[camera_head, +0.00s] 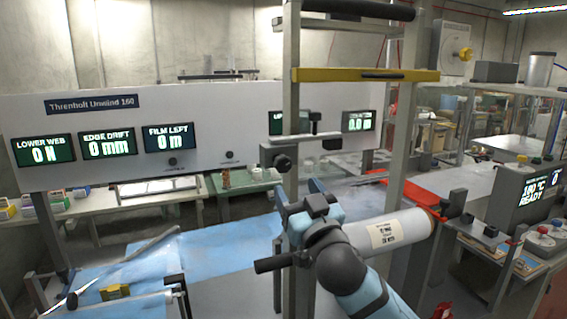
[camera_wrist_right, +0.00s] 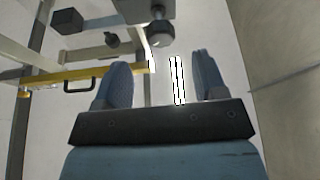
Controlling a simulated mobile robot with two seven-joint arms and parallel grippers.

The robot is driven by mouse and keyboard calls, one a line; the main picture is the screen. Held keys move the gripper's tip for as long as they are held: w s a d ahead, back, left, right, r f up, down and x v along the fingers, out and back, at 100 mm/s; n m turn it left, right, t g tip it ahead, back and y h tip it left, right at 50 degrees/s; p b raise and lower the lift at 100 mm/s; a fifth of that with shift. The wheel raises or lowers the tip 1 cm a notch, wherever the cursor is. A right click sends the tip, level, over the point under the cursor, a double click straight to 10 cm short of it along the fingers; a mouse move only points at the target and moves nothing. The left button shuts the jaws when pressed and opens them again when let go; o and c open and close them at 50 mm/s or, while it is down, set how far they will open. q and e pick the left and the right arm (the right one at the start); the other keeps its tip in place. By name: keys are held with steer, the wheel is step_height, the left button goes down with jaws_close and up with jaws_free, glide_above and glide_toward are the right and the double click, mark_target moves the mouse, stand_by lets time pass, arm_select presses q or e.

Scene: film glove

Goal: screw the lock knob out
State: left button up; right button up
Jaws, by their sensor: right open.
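A dark round knob (camera_head: 283,163), which I take for the lock knob, sits on a grey block on the upright post of the unwind frame. A rounded dark knob, apparently the same one, shows in the right wrist view (camera_wrist_right: 160,34), under a grey block. My right gripper (camera_head: 300,189) is open, its blue fingers pointing up just below the knob. In the right wrist view the gripper (camera_wrist_right: 163,64) has nothing between its fingertips, and the knob is beyond them, roughly in line with the gap. My left gripper is not in view.
A yellow crossbar (camera_head: 365,75) spans the posts above. A white film roll (camera_head: 390,232) lies right of my right wrist. A white panel (camera_head: 215,110) with lit displays stands behind. A blue film sheet (camera_head: 215,250) covers the surface at left.

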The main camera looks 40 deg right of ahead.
mark_target(287, 166)
steer(key=p+x, duration=0.1)
steer(key=x, duration=0.7)
steer(key=shift+s, duration=0.1)
steer(key=shift+c, duration=0.5)
steer(key=c, duration=0.8)
steer(key=shift+c, duration=0.2)
steer(key=shift+p, duration=0.35)
steer(key=n+y+p, duration=0.1)
steer(key=n, duration=0.1)
steer(key=n+y+p, duration=0.1)
steer(key=n, duration=0.2)
steer(key=shift+r+y, duration=0.2)
steer(key=shift+y, duration=0.1)
steer(key=n+y+p, duration=0.1)
steer(key=n+p, duration=0.2)
steer(key=n+g+y+p, duration=0.1)
steer(key=n+y+p, duration=0.1)
steer(key=n+p, duration=0.1)
steer(key=shift+d+r+n, duration=0.1)
steer(key=shift+n, duration=0.5)
steer(key=shift+n+g+y+p, duration=0.4)
steer(key=shift+n+y+p, duration=0.2)
steer(key=shift+n+p, duration=0.55)
steer(key=shift+n+g+p, duration=0.3)
steer(key=shift+n+p, duration=0.3)
steer(key=shift+n, duration=0.25)
